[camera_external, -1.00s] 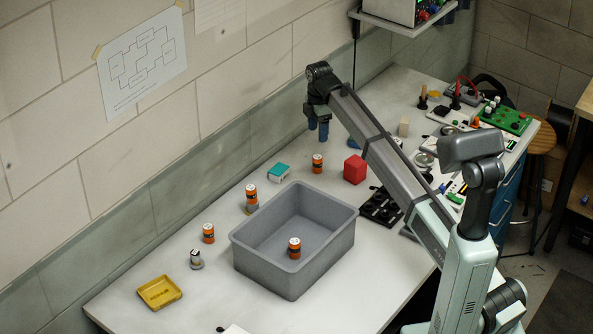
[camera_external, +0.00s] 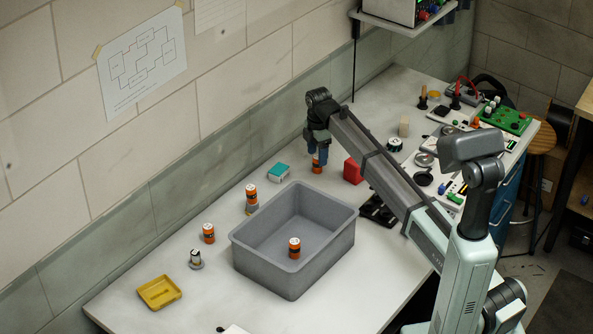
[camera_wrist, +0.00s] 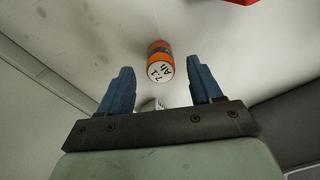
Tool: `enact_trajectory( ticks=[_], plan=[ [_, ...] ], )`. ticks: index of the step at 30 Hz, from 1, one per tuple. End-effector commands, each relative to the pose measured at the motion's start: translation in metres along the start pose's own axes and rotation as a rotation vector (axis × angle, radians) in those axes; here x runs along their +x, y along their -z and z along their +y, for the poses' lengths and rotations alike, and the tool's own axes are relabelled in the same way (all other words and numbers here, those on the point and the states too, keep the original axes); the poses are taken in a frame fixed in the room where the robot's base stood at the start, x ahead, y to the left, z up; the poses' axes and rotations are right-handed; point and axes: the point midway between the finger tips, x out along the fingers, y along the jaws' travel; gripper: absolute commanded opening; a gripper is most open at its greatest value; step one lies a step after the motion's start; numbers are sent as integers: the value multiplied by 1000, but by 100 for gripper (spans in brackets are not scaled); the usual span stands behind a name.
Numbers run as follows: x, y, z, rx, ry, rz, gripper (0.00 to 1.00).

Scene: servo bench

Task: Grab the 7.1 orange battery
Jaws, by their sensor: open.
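The orange battery marked "7.1 Ah" (camera_wrist: 160,62) stands on the bench between and a little beyond my two blue fingertips in the wrist view. In the external view the same battery (camera_external: 317,167) is partly covered by the fingers. My gripper (camera_external: 318,160) is open above and around its top there; the wrist view shows my gripper (camera_wrist: 162,80) with a gap on both sides of the battery. I cannot tell whether the fingertips reach below its top.
A red block (camera_external: 353,171) stands just right of the battery. A grey bin (camera_external: 335,247) with an orange battery (camera_external: 295,248) is in front. Other orange batteries (camera_external: 251,194) (camera_external: 208,233), a teal-topped box (camera_external: 279,172) and a yellow tray (camera_external: 172,303) lie to the left.

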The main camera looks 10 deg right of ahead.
Motion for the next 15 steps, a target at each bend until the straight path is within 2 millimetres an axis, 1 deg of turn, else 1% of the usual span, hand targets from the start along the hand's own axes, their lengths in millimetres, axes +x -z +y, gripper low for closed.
enact_trajectory(
  ticks=[9,12,15],
  plan=[
    [40,-1,-1,0,1,0,64],
    [45,-1,-1,0,1,0,64],
    [45,-1,-1,0,0,0,64]
  ],
)
